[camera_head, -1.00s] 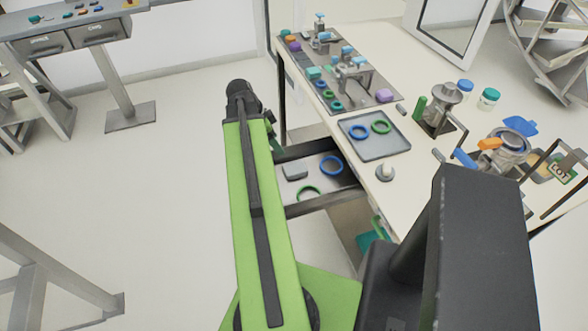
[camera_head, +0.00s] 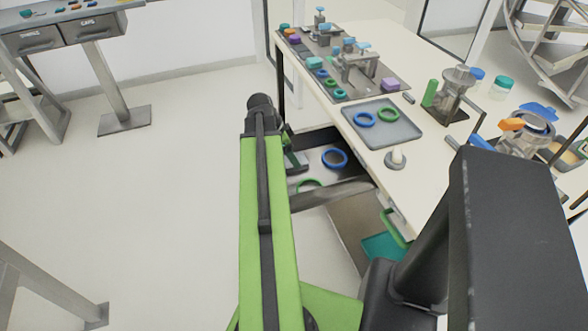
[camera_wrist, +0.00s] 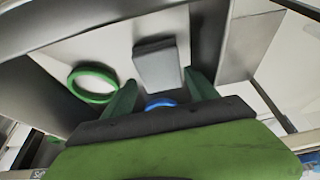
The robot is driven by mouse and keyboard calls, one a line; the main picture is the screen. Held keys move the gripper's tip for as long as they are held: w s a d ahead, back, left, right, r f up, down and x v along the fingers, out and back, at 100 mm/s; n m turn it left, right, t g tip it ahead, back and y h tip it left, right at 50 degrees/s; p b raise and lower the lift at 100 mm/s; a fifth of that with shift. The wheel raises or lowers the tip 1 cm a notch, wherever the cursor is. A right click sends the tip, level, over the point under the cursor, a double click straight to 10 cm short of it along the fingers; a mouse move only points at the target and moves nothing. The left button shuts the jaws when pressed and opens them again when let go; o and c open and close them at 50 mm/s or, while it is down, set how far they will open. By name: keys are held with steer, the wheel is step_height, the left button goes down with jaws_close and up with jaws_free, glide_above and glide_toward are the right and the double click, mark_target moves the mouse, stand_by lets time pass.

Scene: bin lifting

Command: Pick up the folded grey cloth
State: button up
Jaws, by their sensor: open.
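The folded grey cloth (camera_wrist: 158,65) lies flat in the open drawer, seen as a small grey block in the wrist view. In the head view the cloth (camera_head: 297,162) is partly hidden behind my arm's end. My gripper (camera_wrist: 160,88) has its two green fingers apart, with nothing between them. The fingers point toward the near end of the cloth, one on each side, from above; I cannot tell the exact height. In the head view most of my gripper is hidden behind my arm.
The drawer (camera_head: 330,193) also holds a blue ring (camera_head: 334,158) and a green ring (camera_wrist: 92,83); its walls stand around them. The workbench (camera_head: 350,120) above carries a grey tray (camera_head: 382,127) with rings. Open floor lies left of my arm.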

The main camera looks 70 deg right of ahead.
steer(key=b+x, duration=0.1)
steer(key=x, duration=0.1)
steer(key=shift+f, duration=0.3)
steer(key=shift+r, duration=0.2)
steer(key=shift+f, duration=0.25)
steer(key=shift+c, duration=0.2)
steer(key=c, duration=1)
